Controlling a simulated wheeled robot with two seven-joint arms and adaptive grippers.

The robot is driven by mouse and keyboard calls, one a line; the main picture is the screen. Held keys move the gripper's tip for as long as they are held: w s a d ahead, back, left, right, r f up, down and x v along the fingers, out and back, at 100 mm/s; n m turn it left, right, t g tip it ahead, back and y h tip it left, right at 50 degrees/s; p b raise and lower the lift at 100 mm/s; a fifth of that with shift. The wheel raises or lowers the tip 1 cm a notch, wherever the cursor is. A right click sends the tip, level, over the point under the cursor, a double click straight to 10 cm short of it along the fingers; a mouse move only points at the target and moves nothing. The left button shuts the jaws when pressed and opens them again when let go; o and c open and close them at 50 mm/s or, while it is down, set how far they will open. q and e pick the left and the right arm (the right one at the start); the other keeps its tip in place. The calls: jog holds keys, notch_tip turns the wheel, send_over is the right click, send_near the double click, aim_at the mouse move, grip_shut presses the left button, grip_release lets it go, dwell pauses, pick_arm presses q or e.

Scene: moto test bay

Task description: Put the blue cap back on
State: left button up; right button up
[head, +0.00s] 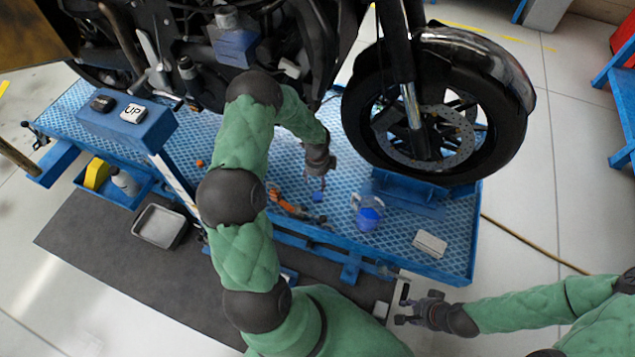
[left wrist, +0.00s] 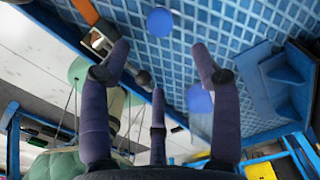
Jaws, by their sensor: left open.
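The blue cap (head: 318,196) lies on the blue ribbed platform near its front edge. In the left wrist view I take the round blue disc (left wrist: 160,21) at the top as this cap, beyond my fingertips. A clear jug with blue liquid (head: 368,214) stands on the platform right of the cap; its top looks uncovered. A second blue patch (left wrist: 200,98) is partly hidden by a finger, perhaps the jug. My left gripper (head: 319,172) is open and empty, pointing down above the cap; it also shows in the left wrist view (left wrist: 162,62). My right gripper (head: 403,308) is open and empty, off the platform.
An orange-handled tool (head: 290,207) lies left of the cap. A white pad (head: 430,244) lies right of the jug. The motorcycle's front wheel (head: 440,115) and its blue chock (head: 415,190) stand behind. A blue post with an UP button (head: 132,113) stands left.

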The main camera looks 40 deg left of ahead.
pick_arm(q)
jog(key=s+d+f+n+h, duration=0.1)
jog(key=s+d+n+h, duration=0.2)
jog(key=d, duration=0.7)
jog(key=s+d+f+n, duration=0.25)
jog(key=d+n, duration=0.25)
jog(key=d, duration=0.4)
jog(key=s+d+r+n+h, duration=0.1)
jog(key=s+d+n, duration=0.8)
jog(key=s+n, duration=0.2)
jog(key=shift+s+d+r, duration=0.2)
jog(key=shift+s+d, duration=0.15)
jog(key=shift+d, duration=0.05)
jog(key=shift+o, duration=0.5)
